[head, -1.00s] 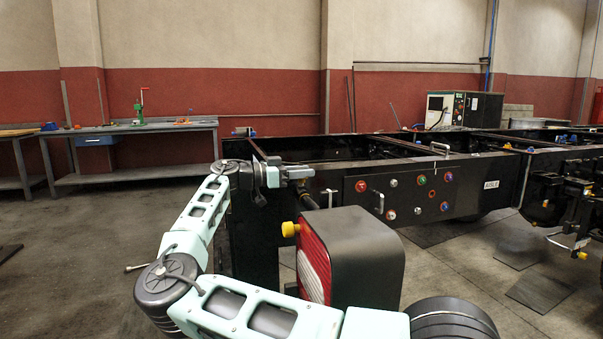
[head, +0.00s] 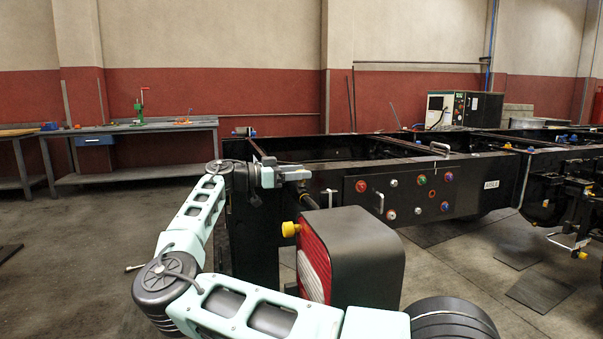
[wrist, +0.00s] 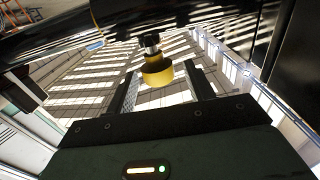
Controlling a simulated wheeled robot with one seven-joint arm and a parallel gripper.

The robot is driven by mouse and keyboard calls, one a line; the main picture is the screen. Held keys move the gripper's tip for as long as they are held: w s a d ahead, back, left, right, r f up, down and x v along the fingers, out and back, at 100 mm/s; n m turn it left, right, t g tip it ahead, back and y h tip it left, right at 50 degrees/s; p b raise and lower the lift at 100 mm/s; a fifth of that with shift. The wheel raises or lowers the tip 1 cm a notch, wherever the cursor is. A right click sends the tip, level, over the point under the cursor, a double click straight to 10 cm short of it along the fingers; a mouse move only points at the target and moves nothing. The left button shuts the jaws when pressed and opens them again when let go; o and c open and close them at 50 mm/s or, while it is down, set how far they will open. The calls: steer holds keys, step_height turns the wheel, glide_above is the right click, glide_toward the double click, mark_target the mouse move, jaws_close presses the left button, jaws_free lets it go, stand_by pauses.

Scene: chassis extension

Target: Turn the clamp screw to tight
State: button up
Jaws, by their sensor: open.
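My gripper (wrist: 161,80) is open, with one finger on each side of the knob and a visible gap to both. I cannot tell how far the fingertips reach along it. In the head view my gripper (head: 300,174) is at the near left end of the black chassis (head: 345,170), and the knob cannot be made out there. No tight mark shows.
A panel with several coloured buttons (head: 405,195) and a grey T-shaped handle (head: 330,194) are to the right. A workbench (head: 135,128) stands at the back left.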

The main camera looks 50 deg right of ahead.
steer(key=v, duration=0.6)
steer(key=shift+a+r, duration=0.1)
